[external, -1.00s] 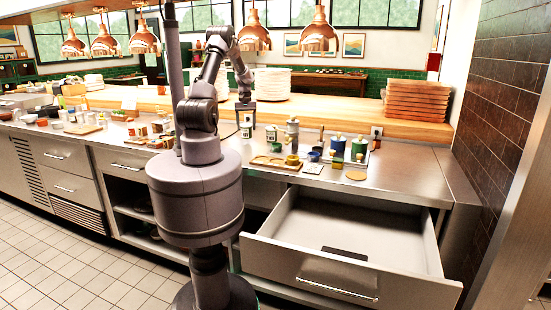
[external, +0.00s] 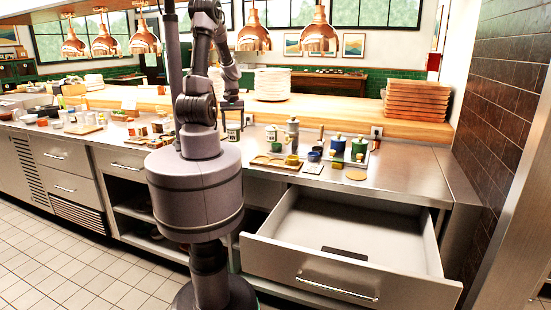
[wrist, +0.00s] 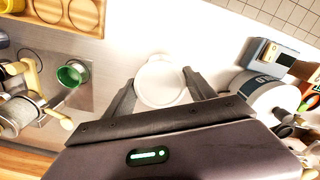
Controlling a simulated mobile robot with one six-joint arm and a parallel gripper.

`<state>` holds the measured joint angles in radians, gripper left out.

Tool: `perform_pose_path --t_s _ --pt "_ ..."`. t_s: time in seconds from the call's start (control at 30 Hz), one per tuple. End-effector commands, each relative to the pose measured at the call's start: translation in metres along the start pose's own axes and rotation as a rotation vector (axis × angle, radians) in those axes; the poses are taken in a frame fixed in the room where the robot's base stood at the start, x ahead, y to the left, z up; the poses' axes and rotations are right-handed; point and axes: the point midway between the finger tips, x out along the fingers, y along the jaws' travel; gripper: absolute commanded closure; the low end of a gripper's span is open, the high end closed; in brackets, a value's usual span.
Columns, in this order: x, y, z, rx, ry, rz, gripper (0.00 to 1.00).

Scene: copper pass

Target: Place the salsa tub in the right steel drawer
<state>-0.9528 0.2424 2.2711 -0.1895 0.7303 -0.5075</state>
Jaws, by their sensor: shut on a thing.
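My gripper (wrist: 160,90) is shut on a round tub with a white lid (wrist: 160,83), seen from above in the wrist view. I take it for the salsa tub, but its label is not readable. In the external view my gripper (external: 232,106) is above the counter, left of the condiment group, and the held tub (external: 233,131) shows small below it. I cannot tell whether it touches the counter. The right steel drawer (external: 405,236) is pulled out wide at the lower right. It is bare inside except for a dark flat patch (external: 344,254).
In the wrist view a larger white tub (wrist: 262,92) and a blue-grey box (wrist: 262,53) are close right of my gripper. A green cup (wrist: 72,73) and a wooden tray (wrist: 55,24) are left. Counter (external: 415,180) above the drawer is clear at right.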

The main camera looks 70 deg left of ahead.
Motion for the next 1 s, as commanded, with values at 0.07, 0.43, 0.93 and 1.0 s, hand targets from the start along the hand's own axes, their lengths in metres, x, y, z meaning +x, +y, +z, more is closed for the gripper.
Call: perform_pose_path --t_s 0.07,0.43,0.93,1.0 --pt "-0.015 0.000 -0.001 0.001 0.006 0.001 0.88" --pt "-0.041 0.045 0.014 0.120 0.001 0.000 0.88" --pt "-0.037 0.220 0.169 0.703 0.001 0.001 0.88" --pt "-0.037 0.242 0.217 0.824 0.001 0.001 0.88"
